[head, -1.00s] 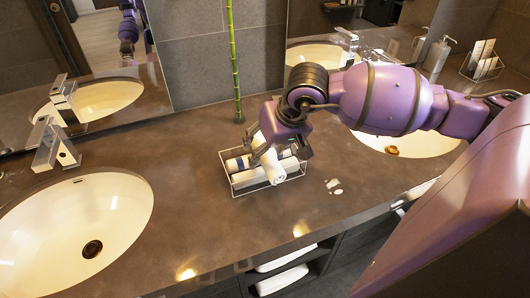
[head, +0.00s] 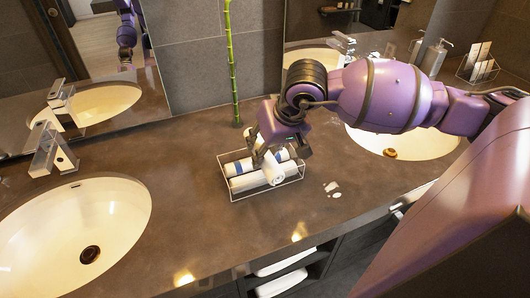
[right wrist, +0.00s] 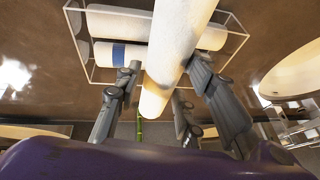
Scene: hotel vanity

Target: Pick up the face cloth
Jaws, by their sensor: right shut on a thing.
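A white rolled face cloth (head: 272,171) lies crosswise over a wire basket (head: 262,189) on the counter. In the right wrist view the roll (right wrist: 176,42) runs between the fingers, with its near end bare. My right gripper (head: 268,152) comes down from above and is shut on this roll. Its fingers (right wrist: 160,90) are on both sides of the roll in the right wrist view. My left gripper is not in view.
A sink (head: 75,240) is at the left and another (head: 405,143) lies behind my right arm. A green bamboo stalk (head: 231,65) stands behind the basket. Small white items (head: 332,189) lie to its right. The counter left of the basket is clear.

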